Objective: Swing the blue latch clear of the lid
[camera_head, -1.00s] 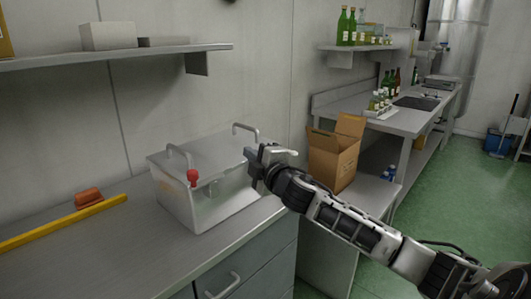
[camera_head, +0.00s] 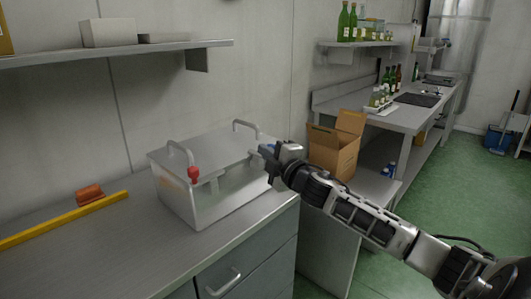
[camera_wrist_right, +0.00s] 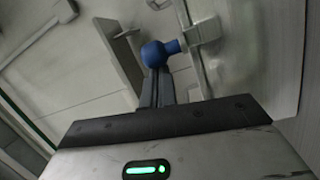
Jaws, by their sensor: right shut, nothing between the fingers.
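A clear lidded box (camera_head: 213,181) stands on the grey counter, its lid (camera_head: 205,147) down. A red knob (camera_head: 193,174) sits at its front edge. The blue latch (camera_head: 266,149) shows as a small patch at the box's right end, partly hidden by my right gripper. In the right wrist view its round blue knob (camera_wrist_right: 160,51) is just beyond my right fingers, beside the box wall; I cannot tell whether they touch. I cannot tell if the latch overlaps the lid. My right gripper (camera_head: 268,166) is shut and empty. My left gripper is not in view.
A cardboard box (camera_head: 333,150) stands open behind my right arm. A yellow level (camera_head: 62,220) and an orange-brown block (camera_head: 89,194) lie at the counter's left. A wall shelf (camera_head: 115,55) hangs above. The counter in front of the box is clear.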

